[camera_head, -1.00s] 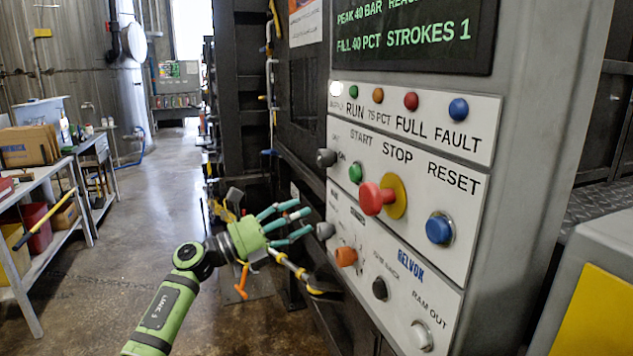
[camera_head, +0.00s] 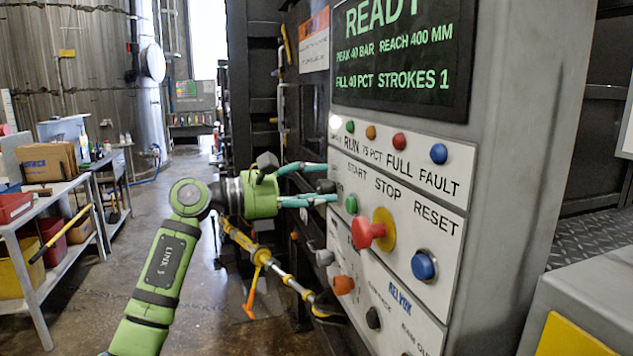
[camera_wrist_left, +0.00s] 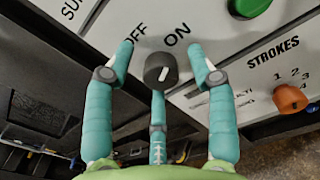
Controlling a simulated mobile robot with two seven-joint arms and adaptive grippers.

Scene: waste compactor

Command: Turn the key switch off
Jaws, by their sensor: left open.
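The key switch (camera_head: 325,186) is a dark round knob on the left edge of the control panel. In the left wrist view the key switch (camera_wrist_left: 160,70) sits below the OFF and ON labels, and its pale mark leans toward ON. My left gripper (camera_head: 318,183) reaches the panel from the left with its teal fingers open. In the wrist view its fingers (camera_wrist_left: 160,85) spread around the knob, two at the sides and one below. Gaps show between the side fingers and the knob; whether the lower finger touches it I cannot tell. My right gripper is not in view.
The red stop button (camera_head: 367,233), green start button (camera_head: 351,204) and blue reset button (camera_head: 424,265) are close to the right. An orange knob (camera_head: 343,285) is lower down. A shelf (camera_head: 70,195) is far left.

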